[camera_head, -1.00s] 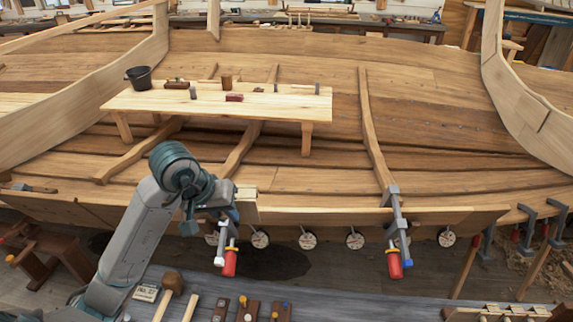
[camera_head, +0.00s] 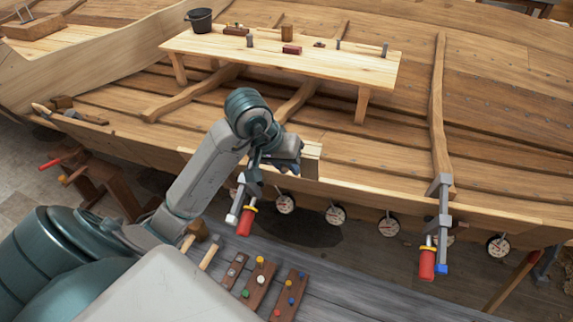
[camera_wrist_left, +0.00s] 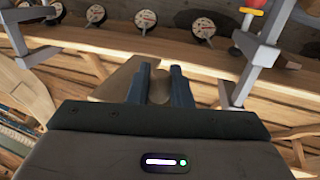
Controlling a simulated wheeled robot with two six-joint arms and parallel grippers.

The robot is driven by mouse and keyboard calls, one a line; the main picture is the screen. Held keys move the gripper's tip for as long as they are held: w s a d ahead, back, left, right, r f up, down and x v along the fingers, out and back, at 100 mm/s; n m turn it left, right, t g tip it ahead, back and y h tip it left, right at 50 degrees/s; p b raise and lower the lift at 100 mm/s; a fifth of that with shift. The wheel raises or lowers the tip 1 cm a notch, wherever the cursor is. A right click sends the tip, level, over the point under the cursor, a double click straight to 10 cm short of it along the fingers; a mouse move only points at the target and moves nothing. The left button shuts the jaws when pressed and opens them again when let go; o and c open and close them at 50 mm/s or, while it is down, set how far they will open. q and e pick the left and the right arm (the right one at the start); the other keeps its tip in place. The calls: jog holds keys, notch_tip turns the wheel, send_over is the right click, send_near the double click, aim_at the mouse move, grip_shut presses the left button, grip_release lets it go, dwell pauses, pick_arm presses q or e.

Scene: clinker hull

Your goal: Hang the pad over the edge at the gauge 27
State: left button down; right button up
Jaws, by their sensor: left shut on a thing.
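My left gripper (camera_head: 298,150) is shut on the pad (camera_head: 312,162), a pale tan, wood-coloured block. It is at the hull's top edge plank (camera_head: 370,198); I cannot tell whether the pad touches the edge. The left wrist view shows the two dark fingers (camera_wrist_left: 160,80) close together, with the pad (camera_wrist_left: 112,82) beside and partly behind them. Round white dial gauges hang in a row below the edge; one gauge (camera_head: 285,204) is left of the pad and another (camera_head: 335,215) right of it. Their numbers are too small to read. My right gripper is out of view.
A clamp with a red handle (camera_head: 245,221) grips the edge left of the pad; another clamp (camera_head: 443,215) stands further right. A plank bench (camera_head: 350,68) with a black bucket (camera_head: 199,20) and tools stands inside the hull. A grey worktop (camera_head: 340,275) lies in front.

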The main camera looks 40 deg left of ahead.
pick_arm(q)
jog(key=w+a+f+b, duration=0.1)
jog(key=w+f+b, duration=0.1)
jog(key=f+b, duration=0.2)
jog(key=w+f+b, duration=0.2)
jog(key=f+b, duration=0.2)
jog(key=f, duration=0.5)
jog(key=shift+a+b, duration=0.35)
jog(key=shift+b, duration=0.05)
jog(key=shift+f+b, duration=0.25)
jog(key=shift+b, duration=0.3)
dwell(0.6)
jog(key=c, duration=1.2)
grip_release()
jog(key=shift+c, duration=0.2)
